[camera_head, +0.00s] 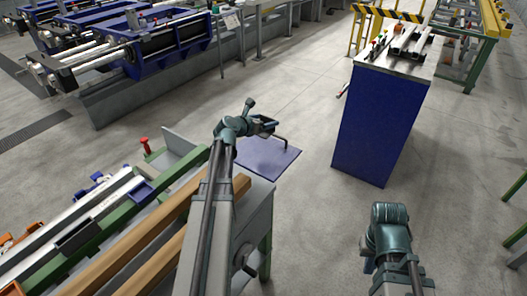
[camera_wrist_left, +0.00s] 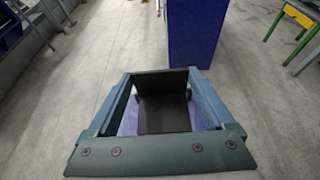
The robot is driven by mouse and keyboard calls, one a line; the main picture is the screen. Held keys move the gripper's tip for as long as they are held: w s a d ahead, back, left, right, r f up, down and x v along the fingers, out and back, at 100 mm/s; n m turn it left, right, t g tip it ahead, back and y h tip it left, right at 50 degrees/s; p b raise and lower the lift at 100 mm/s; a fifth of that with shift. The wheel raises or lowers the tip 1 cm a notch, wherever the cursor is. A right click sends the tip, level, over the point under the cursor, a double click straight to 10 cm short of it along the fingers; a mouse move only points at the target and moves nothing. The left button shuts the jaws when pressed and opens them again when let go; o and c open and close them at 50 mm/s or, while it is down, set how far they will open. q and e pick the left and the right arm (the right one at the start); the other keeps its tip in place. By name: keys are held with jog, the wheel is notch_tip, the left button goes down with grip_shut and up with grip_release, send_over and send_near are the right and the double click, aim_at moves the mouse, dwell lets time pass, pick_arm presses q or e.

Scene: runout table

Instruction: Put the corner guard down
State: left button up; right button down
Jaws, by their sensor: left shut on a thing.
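My left gripper (camera_head: 268,127) is out past the end of the runout table (camera_head: 258,205), in the air above a blue-purple mat (camera_head: 268,160) on the floor. In the left wrist view its two fingers (camera_wrist_left: 162,78) are shut on a black, bent plate, the corner guard (camera_wrist_left: 163,108). One face of the guard stands up between the fingertips and another runs back toward the camera. In the head view the guard is too small to make out clearly. My right arm's wrist (camera_head: 388,232) is at lower right; its fingers cannot be made out.
A blue cabinet (camera_head: 375,125) with parts on its top stands ahead to the right. Wooden beams (camera_head: 165,225) and green and white bars lie on the runout table. Blue machinery (camera_head: 165,50) stands at the back left. Grey floor is clear around the mat.

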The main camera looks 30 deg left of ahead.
pick_arm(q)
jog(key=shift+f+b, duration=5.1)
jog(key=shift+f, duration=0.05)
jog(key=shift+r, duration=0.15)
jog(key=o, duration=1.1)
